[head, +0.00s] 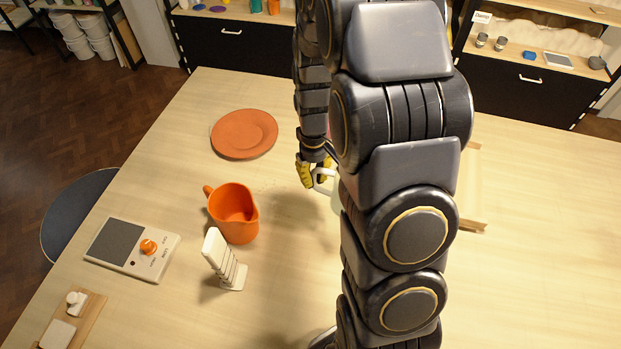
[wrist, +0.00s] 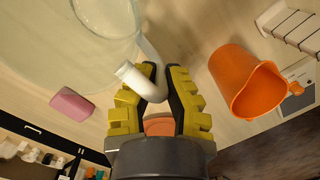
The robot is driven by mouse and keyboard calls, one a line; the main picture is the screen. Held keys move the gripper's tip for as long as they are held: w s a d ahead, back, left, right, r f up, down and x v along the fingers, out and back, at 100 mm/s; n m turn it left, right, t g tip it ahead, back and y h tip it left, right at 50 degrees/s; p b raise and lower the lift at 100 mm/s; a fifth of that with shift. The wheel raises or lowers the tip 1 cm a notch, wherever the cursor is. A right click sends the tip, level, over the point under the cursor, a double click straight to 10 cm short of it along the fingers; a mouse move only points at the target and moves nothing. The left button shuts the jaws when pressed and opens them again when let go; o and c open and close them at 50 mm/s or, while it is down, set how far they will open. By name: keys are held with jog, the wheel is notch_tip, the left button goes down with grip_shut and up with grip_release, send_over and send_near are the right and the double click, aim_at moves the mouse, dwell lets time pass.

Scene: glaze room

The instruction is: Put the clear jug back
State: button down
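The clear jug (wrist: 60,38), with a pale see-through body and a white handle (wrist: 155,88), fills the upper left of the wrist view. My gripper (wrist: 163,82) has its yellow, dark-padded fingers on both sides of the handle, which fills the narrow gap at their tips; it looks shut on the handle. In the head view my gripper (head: 316,172) is beyond my arm, with a bit of the white handle (head: 324,180) beside it. My arm hides most of the jug there. I cannot tell whether the jug touches the table.
An orange jug (head: 234,212), a white rack (head: 225,262), a scale (head: 132,250) and a terracotta plate (head: 244,134) stand left on the table. A wooden edge (head: 473,226) shows right of my arm. A pink block (wrist: 71,104) lies near the clear jug. The table's right side is mostly clear.

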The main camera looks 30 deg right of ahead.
jog(key=w+f, duration=0.2)
jog(key=w+d+f, duration=0.1)
jog(key=f, duration=0.1)
jog(key=w+d+f, duration=0.1)
jog(key=w+f, duration=0.1)
jog(key=shift+w+f, duration=0.2)
jog(key=shift+w, duration=0.1)
jog(key=shift+w+f, duration=0.1)
jog(key=shift+f, duration=1.45)
jog(key=shift+f, duration=0.1)
jog(key=c, duration=1.2)
grip_release()
jog(key=shift+o, duration=0.2)
